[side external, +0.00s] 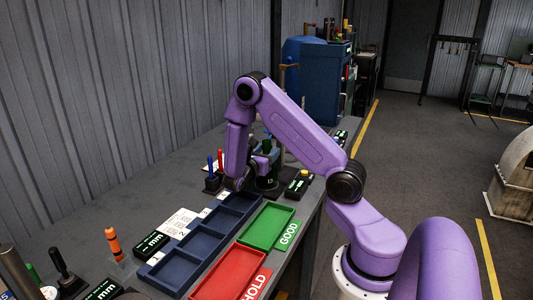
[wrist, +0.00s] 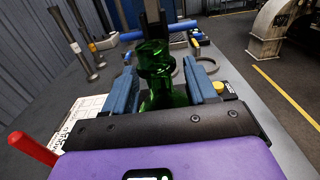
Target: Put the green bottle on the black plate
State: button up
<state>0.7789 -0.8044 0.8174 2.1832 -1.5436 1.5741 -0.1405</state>
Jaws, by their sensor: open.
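The green bottle (wrist: 157,78) stands between the two blue fingers of my gripper (wrist: 165,88) in the wrist view. The jaws are open, with a finger on each side of the bottle; whether either touches it I cannot tell. In the side external view, the dark green top of the bottle (side external: 266,146) shows at my gripper (side external: 262,163), at the far end of the blue tray. A black round base (side external: 268,186) lies just below the gripper; I cannot tell whether it is the black plate or whether the bottle rests on it. The lower bottle is hidden.
A blue compartment tray (side external: 185,281), a green tray (side external: 287,213) and a red tray (side external: 262,262) lie on the grey bench nearer the camera. A holder with red and blue pens (side external: 211,183) stands left of the gripper. A small black box (side external: 298,187) sits right.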

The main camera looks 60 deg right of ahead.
jog(key=a, duration=1.1)
jog(key=s+a+r+m+y, duration=0.1)
jog(key=s+a+m+y, duration=0.1)
jog(key=s+a+y, duration=0.7)
jog(key=s+a+r+m+y, duration=0.2)
jog(key=s+a+m+y, duration=0.1)
jog(key=s+a+y, duration=0.6)
jog(key=s+a, duration=0.4)
jog(key=a, duration=0.1)
jog(key=shift+s+r, duration=0.25)
jog(key=shift+s, duration=0.05)
